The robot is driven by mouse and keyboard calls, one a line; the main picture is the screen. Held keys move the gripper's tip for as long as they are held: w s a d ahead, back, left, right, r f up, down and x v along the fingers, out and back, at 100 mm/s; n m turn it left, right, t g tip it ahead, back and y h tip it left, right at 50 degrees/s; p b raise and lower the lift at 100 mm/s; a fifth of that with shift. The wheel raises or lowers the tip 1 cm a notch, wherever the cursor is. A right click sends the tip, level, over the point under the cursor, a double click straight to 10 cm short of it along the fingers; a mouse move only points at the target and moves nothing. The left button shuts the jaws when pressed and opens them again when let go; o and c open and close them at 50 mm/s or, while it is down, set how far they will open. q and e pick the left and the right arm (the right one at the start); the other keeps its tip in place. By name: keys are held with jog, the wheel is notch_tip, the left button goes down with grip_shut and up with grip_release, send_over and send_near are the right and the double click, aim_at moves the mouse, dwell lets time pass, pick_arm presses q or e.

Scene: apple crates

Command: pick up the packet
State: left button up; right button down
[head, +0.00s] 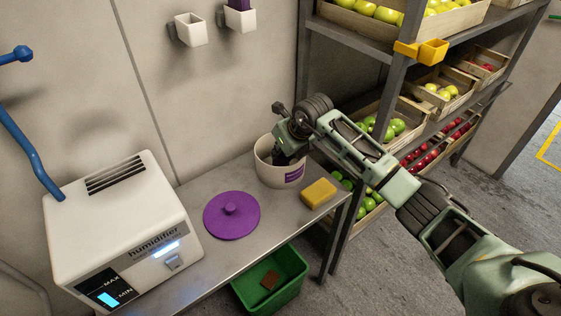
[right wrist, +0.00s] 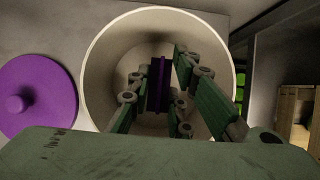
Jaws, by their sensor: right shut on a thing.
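My right gripper (right wrist: 160,88) reaches down into a round white pot (head: 264,170) on the grey table. In the right wrist view its fingers are shut on a thin dark purple packet (right wrist: 157,84), seen edge-on inside the pot (right wrist: 100,55). In the head view the packet is hidden by the pot's wall and my gripper (head: 287,155). The pot has a purple label on its front. My left gripper is not in view.
A purple lid (head: 231,216) and a yellow sponge (head: 318,193) lie beside the pot. A white humidifier (head: 120,225) stands at the left. A shelf rack (head: 350,45) with apple crates stands close to the pot's right. A green bin (head: 290,291) is below the table.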

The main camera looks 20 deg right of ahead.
notch_tip(320, 180, up, 10)
jog(key=shift+f+b, duration=0.15)
jog(key=shift+b, duration=0.3)
notch_tip(320, 180, up, 5)
jog(key=p, duration=0.4)
jog(key=shift+p, duration=0.35)
